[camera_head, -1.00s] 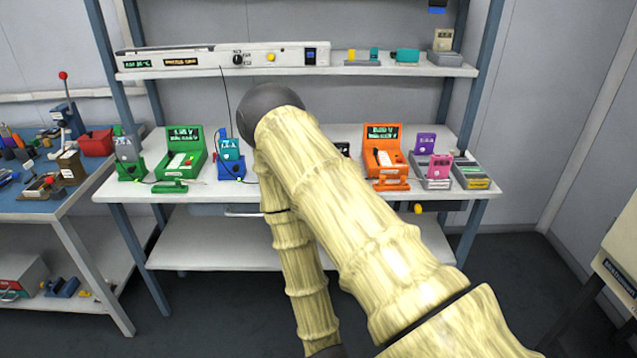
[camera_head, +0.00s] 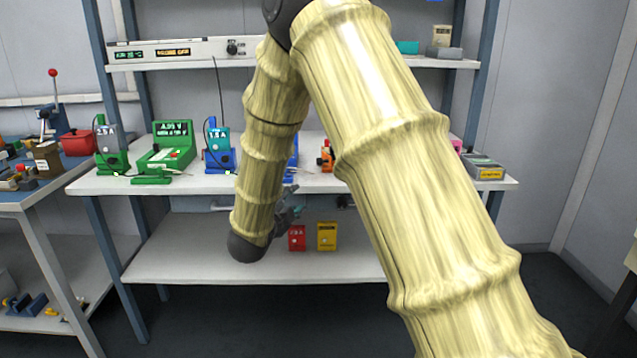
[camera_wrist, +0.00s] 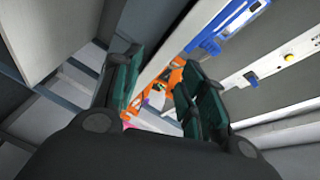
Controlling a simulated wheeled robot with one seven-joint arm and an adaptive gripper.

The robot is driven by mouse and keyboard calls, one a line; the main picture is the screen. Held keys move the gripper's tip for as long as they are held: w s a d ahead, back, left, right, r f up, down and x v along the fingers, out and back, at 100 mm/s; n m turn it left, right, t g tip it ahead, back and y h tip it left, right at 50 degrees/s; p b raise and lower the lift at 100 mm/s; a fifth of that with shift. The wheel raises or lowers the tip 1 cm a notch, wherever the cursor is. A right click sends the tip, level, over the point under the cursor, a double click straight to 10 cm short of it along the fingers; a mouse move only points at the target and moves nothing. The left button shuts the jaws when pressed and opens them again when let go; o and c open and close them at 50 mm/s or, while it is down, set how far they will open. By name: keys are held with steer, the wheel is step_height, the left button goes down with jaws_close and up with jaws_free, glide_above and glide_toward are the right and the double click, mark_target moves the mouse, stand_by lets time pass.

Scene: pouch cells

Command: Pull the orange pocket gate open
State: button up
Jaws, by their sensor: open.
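The orange pocket unit with its gate (camera_head: 326,157) is mostly hidden behind my arm in the head view; only a small part of its left side shows. In the wrist view the orange unit (camera_wrist: 172,82) lies ahead, between and beyond my fingers, with a white part in it. I cannot make out the gate itself. My gripper (camera_wrist: 155,88) is open and empty, with its green-padded fingers apart. In the head view my gripper (camera_head: 290,208) is small and partly hidden, below the front edge of the bench top and left of the orange unit.
The white bench top (camera_head: 215,187) has a green unit (camera_head: 166,150) and a blue unit (camera_head: 217,150) on the left. A grey box (camera_head: 484,168) stands at the right. Red (camera_head: 297,238) and yellow (camera_head: 327,236) pieces stand near the lower shelf (camera_head: 190,250).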

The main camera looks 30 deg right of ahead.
mark_target(318, 162)
step_height(318, 162, up, 7)
steer(key=d+m+g+h+b, duration=0.2)
steer(key=m+h+b, duration=0.1)
steer(key=m, duration=0.3)
steer(key=b+x, duration=0.1)
steer(key=x, duration=0.4)
steer(key=b+x, duration=0.1)
steer(key=x, duration=0.4)
steer(key=shift+s+d+f, duration=0.1)
steer(key=shift+d+f, duration=0.1)
steer(key=shift+d, duration=0.2)
jaws_close()
